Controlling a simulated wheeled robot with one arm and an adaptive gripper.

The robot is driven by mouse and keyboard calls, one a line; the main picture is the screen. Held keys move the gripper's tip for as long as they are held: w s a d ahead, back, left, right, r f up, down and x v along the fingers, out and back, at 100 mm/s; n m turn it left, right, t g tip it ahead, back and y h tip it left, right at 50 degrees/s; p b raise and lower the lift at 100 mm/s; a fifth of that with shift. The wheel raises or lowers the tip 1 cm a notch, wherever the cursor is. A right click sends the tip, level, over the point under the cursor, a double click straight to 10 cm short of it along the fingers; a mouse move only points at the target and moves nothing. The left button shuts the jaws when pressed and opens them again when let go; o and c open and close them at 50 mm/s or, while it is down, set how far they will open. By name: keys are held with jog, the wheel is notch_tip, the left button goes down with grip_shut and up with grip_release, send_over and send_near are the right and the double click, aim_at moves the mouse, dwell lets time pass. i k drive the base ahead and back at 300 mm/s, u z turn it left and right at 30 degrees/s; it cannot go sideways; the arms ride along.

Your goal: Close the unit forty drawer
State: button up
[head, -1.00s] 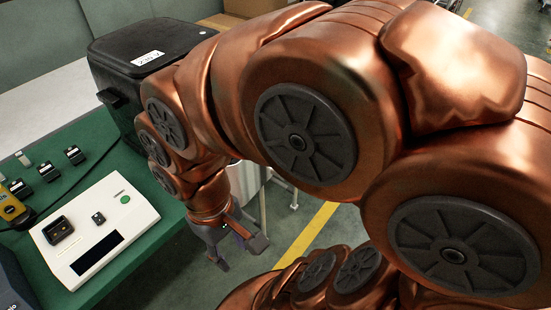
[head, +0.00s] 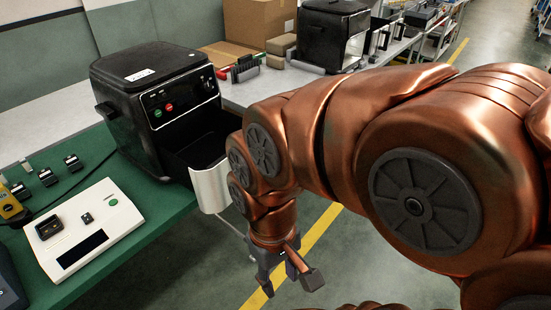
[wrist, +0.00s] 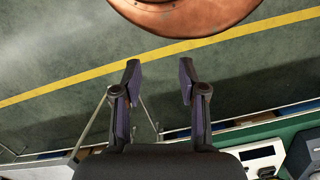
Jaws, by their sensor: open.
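A black fryer (head: 150,95) with a small white label on top stands on the green bench at the left in the head view. I cannot read the label as unit forty. Its drawer (head: 210,187) is pulled out, with a silver front and a dark inside, and its front juts past the bench edge. My arm hides part of its right side. My gripper (head: 289,280) is open and empty, below and to the right of the drawer front and apart from it, over the floor. Its two spread fingers also show in the wrist view (wrist: 159,72).
A white device (head: 92,230) and several small black blocks lie on the green bench (head: 150,215). A second black fryer (head: 333,35) and a cardboard box (head: 258,22) stand farther back. The floor with a yellow line (head: 318,228) is clear around my gripper.

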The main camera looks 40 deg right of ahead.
aim_at(191, 150)
jog(key=z, duration=0.5)
jog(key=i, duration=0.5)
jog(key=z, duration=0.75)
jog(key=k, duration=0.8)
jog(key=u, duration=1.3)
